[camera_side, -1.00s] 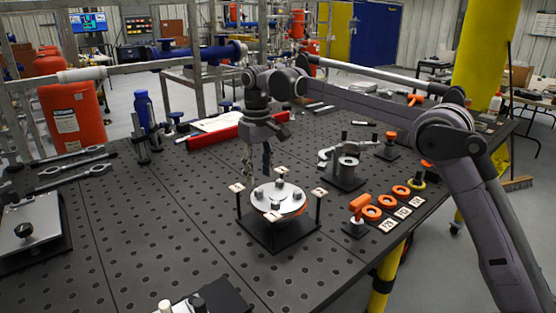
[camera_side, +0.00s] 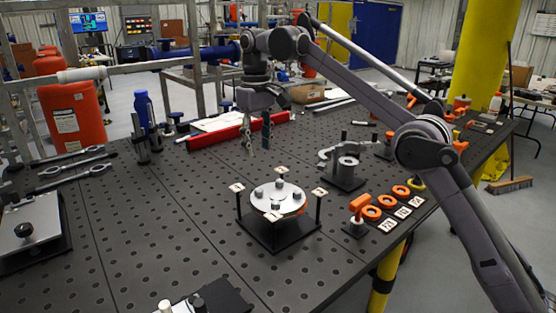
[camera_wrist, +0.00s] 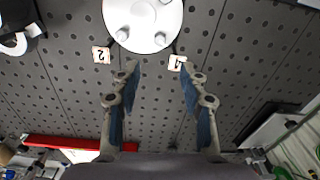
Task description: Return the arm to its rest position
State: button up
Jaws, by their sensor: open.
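My gripper (camera_side: 258,148) hangs in the air above the perforated table, fingers pointing down. It is up and behind the round silver disc fixture (camera_side: 277,197), clear of it. In the wrist view my gripper (camera_wrist: 157,88) has its two fingers spread wide, with nothing between them but table surface. The silver disc (camera_wrist: 143,22) shows at the top of that view, beyond the fingertips. The disc sits on a dark base with corner posts carrying small numbered tags (camera_side: 237,187).
Orange rings (camera_side: 372,213) and numbered tiles lie at the table's right edge. A grey clamp fixture (camera_side: 346,172) stands behind them. A blue bottle-like tool (camera_side: 146,125) stands at the left back. A red bar (camera_side: 215,137) lies behind my gripper. The left-centre table is clear.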

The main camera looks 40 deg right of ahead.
jog(key=s+d+r+t, duration=0.2)
jog(key=s+d, duration=0.1)
jog(key=s, duration=0.4)
jog(key=s+d+f+t, duration=0.1)
jog(key=s+f+t, duration=0.1)
jog(key=s+f, duration=0.6)
jog(key=s+d+f+m+t, duration=0.1)
jog(key=s+d+f+t, duration=0.1)
jog(key=s+f, duration=0.5)
jog(key=s+t, duration=0.1)
jog(key=s, duration=0.5)
jog(key=shift+d+f, duration=0.25)
jog(key=shift+f, duration=0.15)
jog(key=shift+s, duration=0.1)
